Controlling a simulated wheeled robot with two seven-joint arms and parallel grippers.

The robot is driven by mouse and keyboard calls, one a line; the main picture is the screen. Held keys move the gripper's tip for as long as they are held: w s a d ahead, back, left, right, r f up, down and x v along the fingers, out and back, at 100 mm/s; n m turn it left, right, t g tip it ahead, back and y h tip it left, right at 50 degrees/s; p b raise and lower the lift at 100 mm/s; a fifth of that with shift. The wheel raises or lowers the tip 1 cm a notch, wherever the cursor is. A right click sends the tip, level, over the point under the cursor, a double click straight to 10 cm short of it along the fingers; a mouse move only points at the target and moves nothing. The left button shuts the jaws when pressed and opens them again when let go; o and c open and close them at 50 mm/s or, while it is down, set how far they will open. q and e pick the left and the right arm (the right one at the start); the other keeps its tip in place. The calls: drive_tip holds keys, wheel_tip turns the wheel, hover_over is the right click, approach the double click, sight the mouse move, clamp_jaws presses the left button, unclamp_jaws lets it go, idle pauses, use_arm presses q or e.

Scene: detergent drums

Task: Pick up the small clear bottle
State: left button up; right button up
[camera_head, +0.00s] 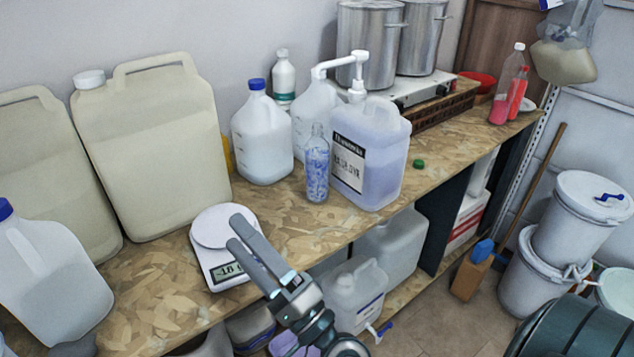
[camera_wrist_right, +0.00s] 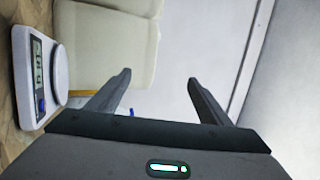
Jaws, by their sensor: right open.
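The small clear bottle (camera_head: 317,163) stands upright on the chipboard shelf, just left of the large pump jug. It is see-through with blue markings. My right gripper (camera_head: 243,232) is over the front of the shelf, in front of the white scale, to the left of and nearer than the bottle. It is apart from the bottle. In the right wrist view the two fingers (camera_wrist_right: 158,80) are spread with nothing between them. The bottle does not show clearly in that view. My left gripper is not in view.
A pump jug (camera_head: 371,150) stands against the bottle's right side in the picture. A blue-capped jug (camera_head: 262,138) is behind left. The white scale (camera_head: 224,228) sits by my gripper, also in the wrist view (camera_wrist_right: 42,72). A green cap (camera_head: 419,164) lies right.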

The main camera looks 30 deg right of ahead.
drive_tip(key=w+d+r+m+t+h, duration=0.2)
drive_tip(key=d+r+m+h, duration=0.2)
drive_tip(key=d+m+h, duration=0.65)
drive_tip(key=w+d+f+m+g+h, duration=0.1)
drive_tip(key=d+f+m+g+h, duration=0.2)
drive_tip(key=m, duration=0.6)
drive_tip(key=w+d+f+m+g+h, duration=0.2)
drive_tip(key=f+m+g, duration=0.4)
drive_tip(key=m, duration=0.4)
drive_tip(key=shift+w+d+f+g+h, duration=0.25)
drive_tip(key=shift+d+f+g+h, duration=0.15)
drive_tip(key=shift+d+f+h, duration=0.35)
drive_tip(key=p, duration=0.3)
approach(317, 168)
drive_tip(key=x, duration=0.4)
drive_tip(key=shift+w+d, duration=0.2)
drive_tip(key=shift+w, duration=0.2)
